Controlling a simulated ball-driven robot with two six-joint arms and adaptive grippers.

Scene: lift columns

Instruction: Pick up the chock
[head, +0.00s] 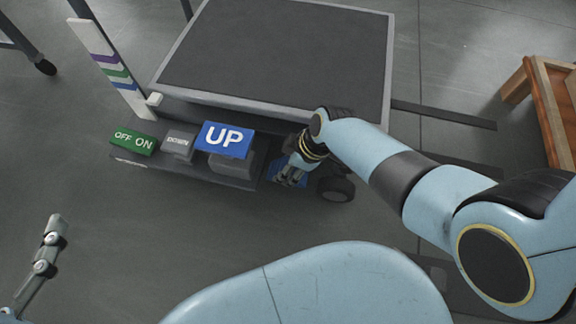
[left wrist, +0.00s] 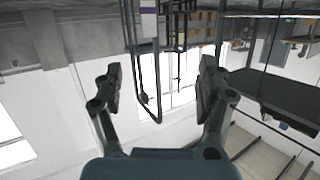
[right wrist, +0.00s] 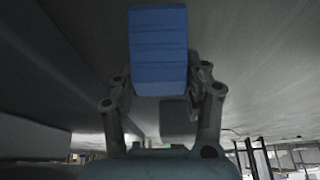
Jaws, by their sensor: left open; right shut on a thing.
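The chock (right wrist: 158,52) is a blue ribbed block between the fingertips of my right gripper (right wrist: 160,88) in the right wrist view. My right gripper (head: 291,177) is shut on it. In the head view only blue parts of the chock (head: 276,176) show around the fingers, beside the lift cart's front wheel (head: 337,190). I cannot tell whether the chock touches the floor. My left gripper (left wrist: 160,85) is open and empty in the left wrist view. Part of it shows at the lower left of the head view.
The lift cart has a dark platform (head: 275,55) above the right gripper. Its front carries a blue UP pedal (head: 224,139), a grey DOWN pedal (head: 178,142) and a green OFF ON switch (head: 133,140). A wooden table (head: 550,100) stands at right.

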